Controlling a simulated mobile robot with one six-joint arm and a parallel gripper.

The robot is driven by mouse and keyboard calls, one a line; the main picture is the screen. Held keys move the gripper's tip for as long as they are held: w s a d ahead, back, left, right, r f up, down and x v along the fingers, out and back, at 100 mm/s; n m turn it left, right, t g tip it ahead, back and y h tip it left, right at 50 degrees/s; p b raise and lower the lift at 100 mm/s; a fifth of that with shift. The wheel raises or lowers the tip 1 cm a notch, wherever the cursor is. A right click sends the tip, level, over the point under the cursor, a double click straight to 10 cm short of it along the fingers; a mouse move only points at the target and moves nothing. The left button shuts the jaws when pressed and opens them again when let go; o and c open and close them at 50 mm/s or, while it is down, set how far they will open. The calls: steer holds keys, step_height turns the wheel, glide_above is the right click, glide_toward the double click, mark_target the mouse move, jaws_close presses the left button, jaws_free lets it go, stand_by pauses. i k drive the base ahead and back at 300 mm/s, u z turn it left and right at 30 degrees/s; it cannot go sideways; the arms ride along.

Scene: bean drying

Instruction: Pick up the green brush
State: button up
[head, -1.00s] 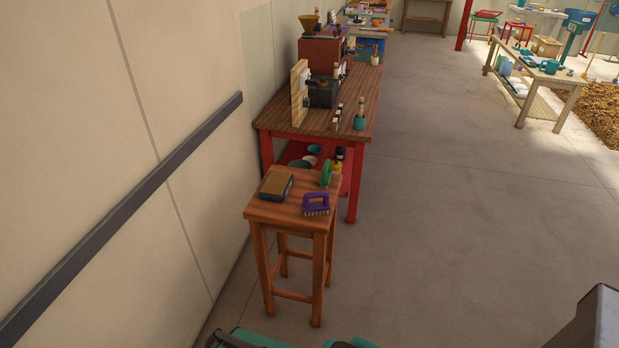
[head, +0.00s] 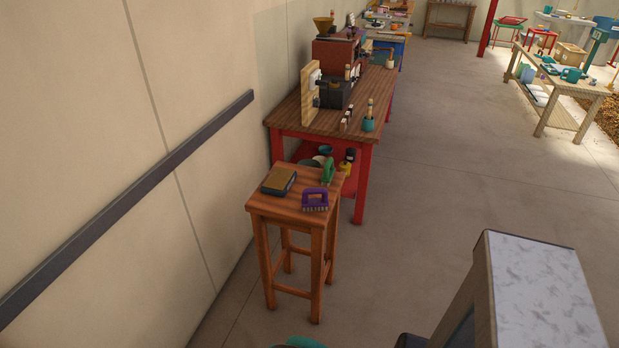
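The green brush (head: 328,171) is on the wooden stool (head: 262,204), near the back right of its top. A purple brush (head: 315,199) with pale bristles lies in front of it, at the stool's front right. A dark block with a brown top (head: 279,181) lies to the left. Nothing holds the green brush. My gripper cannot be made out in the head view; only parts of my own body show along the bottom and lower right.
A red-legged workbench (head: 290,122) with tools stands just behind the stool. A beige wall with a dark rail (head: 130,200) runs along the left. A wooden table (head: 552,84) stands at the far right. The concrete floor (head: 430,170) between is clear.

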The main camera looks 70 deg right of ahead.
mark_target(328, 171)
steer(key=z, duration=0.85)
steer(key=k, duration=0.1)
steer(key=u, duration=2.35)
steer(key=k, duration=2.05)
steer(key=z, duration=0.85)
